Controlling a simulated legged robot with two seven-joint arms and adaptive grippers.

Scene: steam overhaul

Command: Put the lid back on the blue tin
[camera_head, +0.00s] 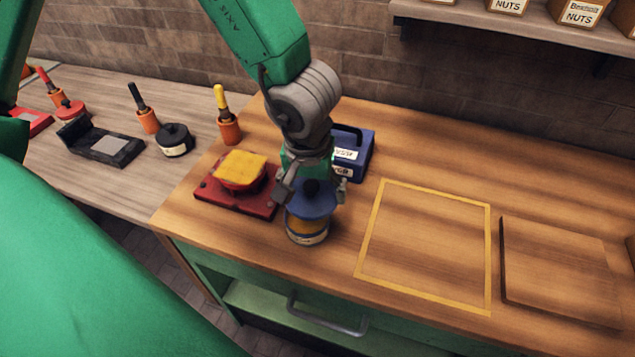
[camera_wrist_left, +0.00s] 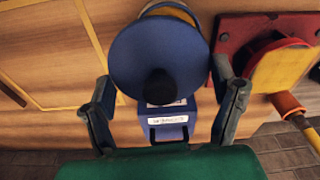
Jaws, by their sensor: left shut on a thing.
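The blue lid (camera_head: 318,205), a round disc with a black knob, is at my left gripper (camera_head: 311,190), which is shut on it. In the left wrist view the lid (camera_wrist_left: 135,55) fills the middle, with the fingers of my left gripper (camera_wrist_left: 165,105) to either side of its knob. The tin (camera_head: 307,232), with an orange-yellow band and a pale label, stands upright on the wooden bench directly below. Part of its rim (camera_wrist_left: 170,10) shows beyond the lid. The lid hides most of the tin's top, and I cannot tell whether they touch. My right gripper is not in view.
A red base (camera_head: 212,197) with a yellow-topped piece is close left of the tin. A blue box (camera_head: 362,155) with a handle stands behind the gripper. A yellow-outlined square (camera_head: 425,245) lies clear to the right, before a wooden board (camera_head: 560,270).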

